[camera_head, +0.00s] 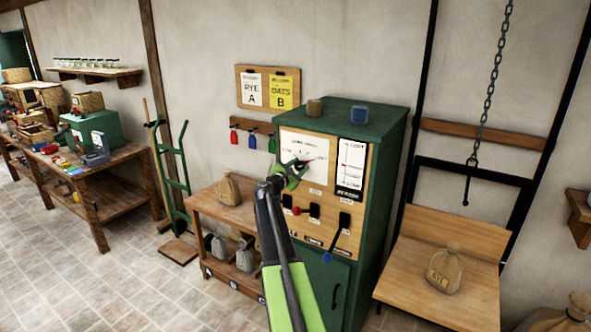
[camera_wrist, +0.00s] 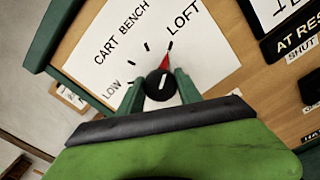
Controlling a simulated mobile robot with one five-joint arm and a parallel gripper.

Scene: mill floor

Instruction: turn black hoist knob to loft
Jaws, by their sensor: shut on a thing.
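The black hoist knob (camera_wrist: 160,86) sits on a white dial card (camera_wrist: 100,62) marked LOW, CART, BENCH and LOFT. Its red pointer (camera_wrist: 164,62) points up and slightly right, with its tip close to the tick below the word LOFT. My gripper (camera_head: 293,172) is at the dial on the front of the green cabinet (camera_head: 384,160). In the wrist view its two green fingers are shut on the knob from both sides. In the head view my gripper largely hides the knob.
Below the dial are a red knob (camera_head: 297,211), black switches and a blue-ended lever (camera_head: 327,257). A wooden shelf with sacks (camera_head: 230,190) stands left of the cabinet. A hoist platform (camera_head: 420,282) with a sack (camera_head: 444,270) and a hanging chain (camera_head: 487,100) are right.

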